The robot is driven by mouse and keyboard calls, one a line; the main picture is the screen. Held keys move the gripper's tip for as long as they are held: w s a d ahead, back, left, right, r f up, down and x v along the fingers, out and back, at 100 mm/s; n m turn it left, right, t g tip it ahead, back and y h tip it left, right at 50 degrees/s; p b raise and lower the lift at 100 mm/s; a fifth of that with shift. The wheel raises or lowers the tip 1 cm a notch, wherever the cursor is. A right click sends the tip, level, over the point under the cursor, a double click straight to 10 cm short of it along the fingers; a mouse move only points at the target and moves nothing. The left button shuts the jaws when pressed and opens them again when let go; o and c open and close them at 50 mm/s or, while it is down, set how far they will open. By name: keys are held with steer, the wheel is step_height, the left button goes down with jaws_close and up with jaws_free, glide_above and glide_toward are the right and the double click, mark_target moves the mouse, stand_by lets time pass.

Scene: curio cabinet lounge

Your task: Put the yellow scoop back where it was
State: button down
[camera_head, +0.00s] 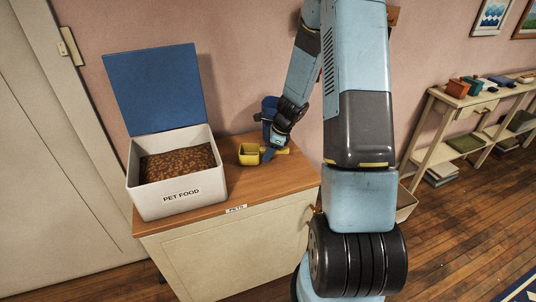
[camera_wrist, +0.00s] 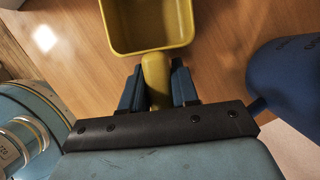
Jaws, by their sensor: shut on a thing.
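The yellow scoop (camera_head: 249,154) is at the wooden cabinet top, right of the pet food bin, in the head view. In the wrist view its square hollow bowl (camera_wrist: 148,25) points away from my gripper. My gripper (camera_wrist: 157,85) is shut on the scoop's handle, with one blue finger on each side. In the head view my gripper (camera_head: 270,150) is low over the cabinet top, behind my arm's large links. I cannot tell whether the scoop touches the wood. The white pet food bin (camera_head: 180,196) has its blue lid (camera_head: 156,88) raised and brown kibble (camera_head: 178,163) inside.
A dark blue container (camera_head: 270,104) stands close behind my gripper; it also shows at the right in the wrist view (camera_wrist: 290,80). The cabinet top (camera_head: 235,185) is bare in front of the scoop. A shelf unit (camera_head: 450,100) with small boxes stands at the right wall.

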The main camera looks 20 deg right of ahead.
steer(key=shift+f, duration=0.4)
steer(key=shift+f, duration=0.1)
steer(key=c, duration=0.8)
jaws_free()
steer(key=shift+c, duration=0.2)
